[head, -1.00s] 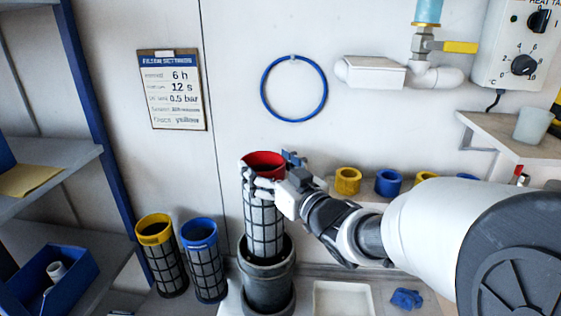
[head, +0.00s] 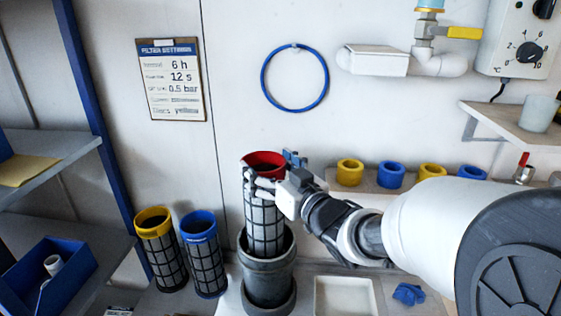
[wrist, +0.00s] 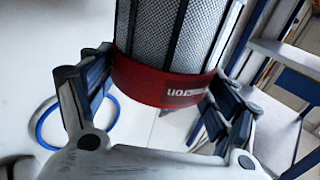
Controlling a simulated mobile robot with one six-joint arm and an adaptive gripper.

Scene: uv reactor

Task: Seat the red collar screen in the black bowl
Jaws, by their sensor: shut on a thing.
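The red collar screen (head: 264,218) is a tall mesh cylinder with a black frame and a red collar at its top. My gripper (head: 263,181) is shut around it just at the red collar. In the wrist view the red collar (wrist: 165,84) lies between my two fingers (wrist: 160,100). The black bowl (head: 268,281) is a dark grey cup on a wider foot, at the bottom centre of the head view. The lower end of the screen is inside the bowl's mouth, hidden by its rim. The screen looks nearly upright. I cannot tell whether it touches the bottom.
A yellow collar screen (head: 161,248) and a blue collar screen (head: 203,252) stand left of the bowl. A white tray (head: 343,281) and a blue crumpled item (head: 408,294) lie to the right. Yellow and blue rings (head: 390,175) stand behind my arm.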

